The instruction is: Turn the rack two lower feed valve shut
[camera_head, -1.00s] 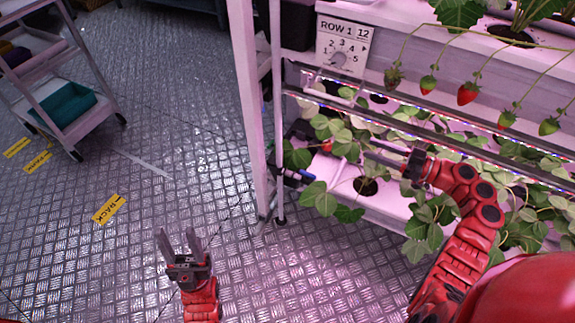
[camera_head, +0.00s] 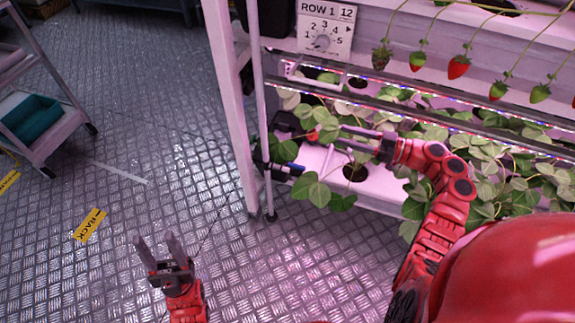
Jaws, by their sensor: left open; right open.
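A small red part (camera_head: 313,136) shows among leaves beside a dark fitting (camera_head: 286,122) at the lower tier of the rack, close to the rack's left end. A blue-ended dark fitting (camera_head: 284,168) sits lower, at the thin upright pipe. I cannot tell for sure which is the lower feed valve. My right gripper (camera_head: 340,137) is open, its fingers pointing left at the red part from a short way to its right; contact cannot be made out. My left gripper (camera_head: 158,241) is open and empty over the metal floor.
Leafy plants (camera_head: 450,165) crowd the lower tier around my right arm. Berries (camera_head: 458,67) hang above it. A white rack post (camera_head: 228,100) stands left of the fittings.

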